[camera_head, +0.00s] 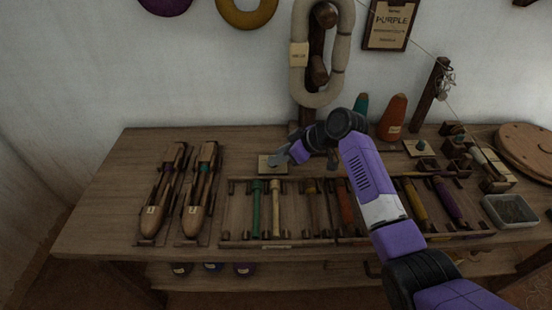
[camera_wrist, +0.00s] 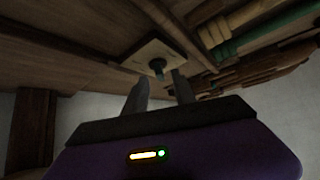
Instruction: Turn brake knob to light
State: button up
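A pale square plate (camera_head: 265,169) lies on the table behind the rack of bobbins. In the wrist view the same plate (camera_wrist: 172,50) carries a small dark teal knob (camera_wrist: 157,66), which I take to be the brake knob. My gripper (camera_head: 279,159) is low over this plate and partly hides it in the head view. In the wrist view the gripper's two fingers (camera_wrist: 159,83) stand apart, with the knob between the lines of their tips. I cannot tell whether a finger touches it. Any light marking on the plate is too small to read.
A slotted rack (camera_head: 265,238) of coloured bobbins lies just in front of the plate. Two wooden shuttles (camera_head: 202,190) lie to its left. A wooden post (camera_head: 315,75) with a cream yarn hank (camera_head: 298,80) rises behind. Another knobbed plate (camera_head: 419,149) and cones (camera_head: 392,118) stand right.

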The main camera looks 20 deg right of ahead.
jog(key=shift+x, duration=0.8)
grip_shut()
